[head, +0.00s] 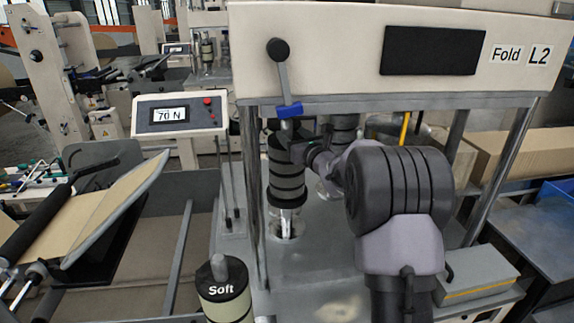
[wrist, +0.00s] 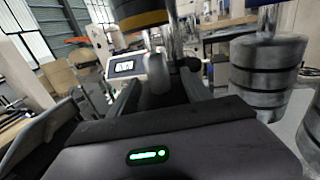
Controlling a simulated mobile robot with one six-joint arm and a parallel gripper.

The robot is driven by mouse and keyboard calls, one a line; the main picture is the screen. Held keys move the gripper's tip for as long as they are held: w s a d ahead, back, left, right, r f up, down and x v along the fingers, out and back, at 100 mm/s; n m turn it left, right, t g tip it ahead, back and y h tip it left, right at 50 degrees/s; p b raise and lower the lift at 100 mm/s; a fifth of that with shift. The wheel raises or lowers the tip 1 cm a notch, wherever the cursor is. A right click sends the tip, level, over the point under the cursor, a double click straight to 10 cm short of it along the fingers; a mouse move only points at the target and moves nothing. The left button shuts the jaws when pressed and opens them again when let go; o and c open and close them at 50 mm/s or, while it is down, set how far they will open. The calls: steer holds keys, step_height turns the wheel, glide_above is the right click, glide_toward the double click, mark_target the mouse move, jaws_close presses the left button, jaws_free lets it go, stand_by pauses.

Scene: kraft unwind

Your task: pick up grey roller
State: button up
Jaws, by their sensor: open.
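A dark grey, banded roller (head: 287,172) stands upright on a bright metal shaft under the Fold L2 machine in the head view. A second grey roller (head: 343,132) stands behind it to the right. My gripper (head: 318,152) is just right of the front roller, partly hidden by my arm; I cannot tell whether it touches it. In the wrist view my open gripper (wrist: 160,88) shows no roller clearly between its fingers. A grey stacked roller (wrist: 265,75) stands to its right; I cannot tell which of the two it is. A dark roller with a yellow band (wrist: 140,15) is cut off above.
The white Fold L2 housing (head: 330,50) overhangs the rollers, with a blue-ended lever (head: 289,109) in front. Metal posts (head: 500,170) flank the space. A roller marked Soft (head: 222,292) stands in front, below a 70 N display (head: 171,115). A tilted panel (head: 115,210) is at left.

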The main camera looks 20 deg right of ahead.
mark_target(289, 131)
steer(key=w, duration=0.4)
steer(key=shift+w+a+r+p, duration=0.1)
steer(key=shift+a+p, duration=0.2)
steer(key=shift+p, duration=0.05)
steer(key=c, duration=0.3)
jaws_close()
steer(key=shift+r, duration=0.1)
stand_by(0.5)
